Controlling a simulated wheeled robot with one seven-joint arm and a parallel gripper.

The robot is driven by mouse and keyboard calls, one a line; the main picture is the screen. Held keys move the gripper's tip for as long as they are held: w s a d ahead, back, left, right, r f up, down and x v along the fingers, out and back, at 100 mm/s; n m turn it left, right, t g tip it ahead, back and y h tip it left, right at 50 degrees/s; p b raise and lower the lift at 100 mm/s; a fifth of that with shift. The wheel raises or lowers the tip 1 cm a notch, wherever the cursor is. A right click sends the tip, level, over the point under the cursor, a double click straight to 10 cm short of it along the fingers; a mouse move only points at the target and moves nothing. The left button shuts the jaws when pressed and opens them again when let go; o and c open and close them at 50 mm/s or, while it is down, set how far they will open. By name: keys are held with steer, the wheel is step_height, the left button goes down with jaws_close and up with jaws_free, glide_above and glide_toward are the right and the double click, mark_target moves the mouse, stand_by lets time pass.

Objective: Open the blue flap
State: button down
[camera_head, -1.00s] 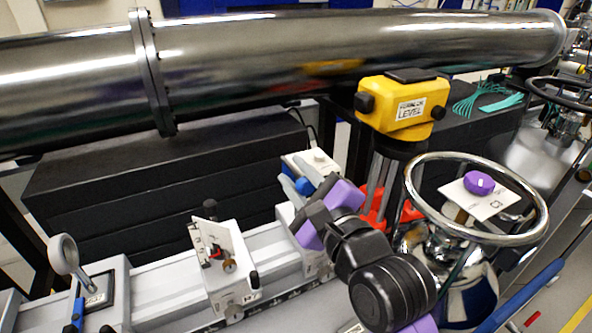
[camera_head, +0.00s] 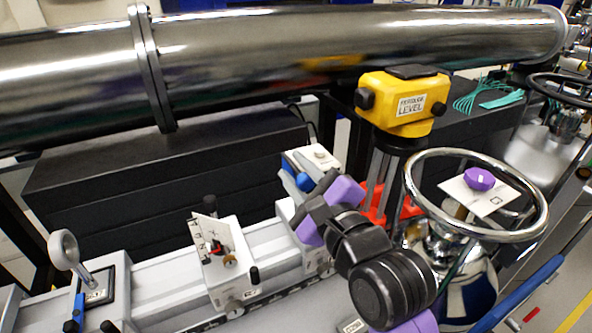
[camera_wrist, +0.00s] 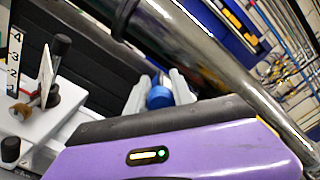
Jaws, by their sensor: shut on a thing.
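My gripper (camera_head: 298,174) is shut on a small blue part, taken as the blue flap (camera_head: 304,182), at a white-topped unit (camera_head: 320,157) on the rail. In the wrist view, the blue flap (camera_wrist: 160,97) shows as a rounded blue piece between my two pale grey fingertips (camera_wrist: 159,92). My purple and black gripper body hides much of the unit below it. The flap's hinge and full outline are hidden, so its angle cannot be told.
A yellow level (camera_head: 403,103) stands behind my arm on a post with red feet. A chrome handwheel (camera_head: 543,210) is close on the right. A steel pipe (camera_head: 260,60) runs across the back. A white holder (camera_head: 225,265) and a ring post (camera_head: 66,252) stand left along the rail.

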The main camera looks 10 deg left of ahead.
mark_target(309, 186)
steer(key=shift+w+d+f, duration=0.15)
steer(key=shift+d+f, duration=0.05)
steer(key=shift+f, duration=0.05)
steer(key=c, duration=1.1)
jaws_free()
steer(key=shift+r, duration=0.1)
steer(key=shift+a, duration=0.1)
steer(key=shift+b+v, duration=0.4)
steer(key=shift+v, duration=3.55)
